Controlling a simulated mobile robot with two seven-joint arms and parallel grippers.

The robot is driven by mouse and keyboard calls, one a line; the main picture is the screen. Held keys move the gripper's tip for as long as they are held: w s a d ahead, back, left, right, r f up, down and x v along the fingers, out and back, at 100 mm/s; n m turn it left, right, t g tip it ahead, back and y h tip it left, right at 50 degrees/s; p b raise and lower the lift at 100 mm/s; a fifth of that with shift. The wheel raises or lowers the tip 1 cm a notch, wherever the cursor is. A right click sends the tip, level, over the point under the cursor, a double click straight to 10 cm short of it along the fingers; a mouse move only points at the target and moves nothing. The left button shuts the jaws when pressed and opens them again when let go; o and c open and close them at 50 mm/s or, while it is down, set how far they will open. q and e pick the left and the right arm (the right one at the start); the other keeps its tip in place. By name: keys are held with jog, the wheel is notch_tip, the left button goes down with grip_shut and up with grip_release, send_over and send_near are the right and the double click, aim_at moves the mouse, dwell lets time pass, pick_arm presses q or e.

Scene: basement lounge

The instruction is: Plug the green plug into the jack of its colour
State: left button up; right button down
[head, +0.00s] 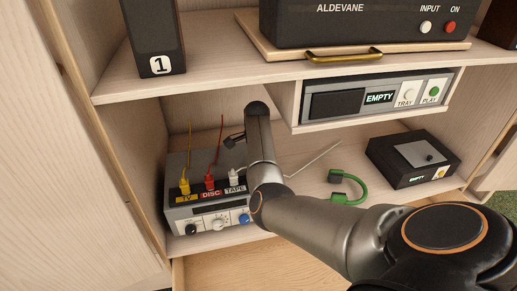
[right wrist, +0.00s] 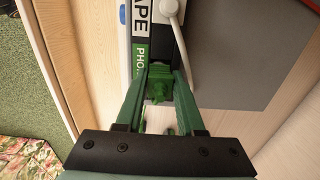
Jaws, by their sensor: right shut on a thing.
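In the right wrist view my right gripper (right wrist: 160,76) is shut on the green plug (right wrist: 157,88). The plug is right beside the green PHONO label (right wrist: 142,50) on the grey box; I cannot tell whether it is in the jack or just above it. In the head view the grey box (head: 180,215) stands at the left of the shelf, with yellow, red and white plugs at TV, DISC and TAPE. My arm hides its PHONO end and the gripper there. My left gripper is out of view.
A black box (head: 412,160) stands at the right of the shelf. A grey player (head: 375,97) hangs under the upper shelf, which bears a dark ALDEVANE unit (head: 365,22) and a speaker marked 1 (head: 153,35). A pale cord (head: 315,158) extends right of my arm.

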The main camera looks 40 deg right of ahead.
jog(key=c, duration=1)
grip_release()
jog(key=shift+f, duration=0.2)
jog(key=o, duration=0.5)
jog(key=shift+r, duration=0.1)
